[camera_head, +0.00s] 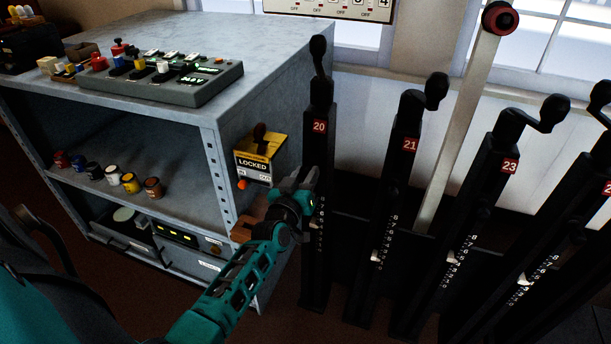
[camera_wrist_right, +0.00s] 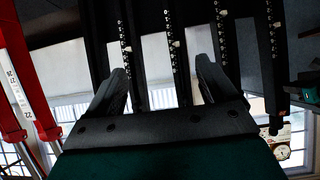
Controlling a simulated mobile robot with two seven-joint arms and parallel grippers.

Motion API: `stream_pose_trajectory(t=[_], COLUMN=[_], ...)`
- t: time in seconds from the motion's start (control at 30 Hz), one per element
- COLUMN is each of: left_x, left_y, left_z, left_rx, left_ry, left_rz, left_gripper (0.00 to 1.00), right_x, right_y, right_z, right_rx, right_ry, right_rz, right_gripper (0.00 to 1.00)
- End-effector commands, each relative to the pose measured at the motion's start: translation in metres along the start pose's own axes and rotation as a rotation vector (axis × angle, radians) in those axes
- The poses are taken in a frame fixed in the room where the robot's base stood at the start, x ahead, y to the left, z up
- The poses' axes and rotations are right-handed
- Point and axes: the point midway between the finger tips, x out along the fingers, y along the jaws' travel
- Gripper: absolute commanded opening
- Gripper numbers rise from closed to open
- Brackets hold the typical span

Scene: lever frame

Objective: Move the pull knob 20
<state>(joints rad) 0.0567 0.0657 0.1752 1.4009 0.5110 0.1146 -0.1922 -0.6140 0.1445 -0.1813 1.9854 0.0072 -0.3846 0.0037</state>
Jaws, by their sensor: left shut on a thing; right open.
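The black post numbered 20 (camera_head: 318,150) stands upright beside the grey cabinet, with a red number label and a black crank handle (camera_head: 318,57) on top. My left gripper (camera_head: 308,188) reaches in from the lower left to this post, just above its white number scale. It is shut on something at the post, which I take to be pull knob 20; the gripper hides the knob. My right gripper (camera_wrist_right: 165,80) shows in the right wrist view with its two dark fingers apart and nothing between them. It is not seen in the head view.
Posts 21 (camera_head: 402,165) and 23 (camera_head: 500,180) stand close by on the right, with a tall red-knobbed lever (camera_head: 462,110) between them. The grey cabinet (camera_head: 260,95) is close on the left, carrying a yellow LOCKED box (camera_head: 262,158) on its side.

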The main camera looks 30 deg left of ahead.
Motion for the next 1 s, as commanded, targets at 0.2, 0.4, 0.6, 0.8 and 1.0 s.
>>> stream_pose_trajectory(t=[0.2, 0.4, 0.6, 0.8, 1.0], left_x=[-0.009, -0.027, -0.027, -0.027, -0.026], left_y=[0.001, 0.000, 0.000, 0.000, 0.000], left_z=[-0.002, -0.001, 0.001, 0.001, 0.001], left_rx=[0.000, -0.001, -0.001, -0.001, -0.001], left_ry=[-0.003, -0.002, -0.002, -0.001, -0.001], left_rz=[-0.001, -0.002, -0.002, -0.001, -0.001], left_gripper=[0.00, 0.00, 0.00, 0.48, 0.56], right_x=[-0.005, -0.009, -0.008, -0.008, -0.009], right_y=[0.001, 0.007, 0.011, 0.009, 0.007], right_z=[-0.007, -0.010, 0.000, 0.000, -0.001], right_rx=[-0.002, -0.009, -0.008, -0.007, -0.007], right_ry=[0.001, 0.009, -0.007, -0.009, -0.008], right_rz=[0.002, 0.018, 0.024, 0.022, 0.017], right_gripper=[0.85, 0.85, 0.85, 0.85, 0.85])
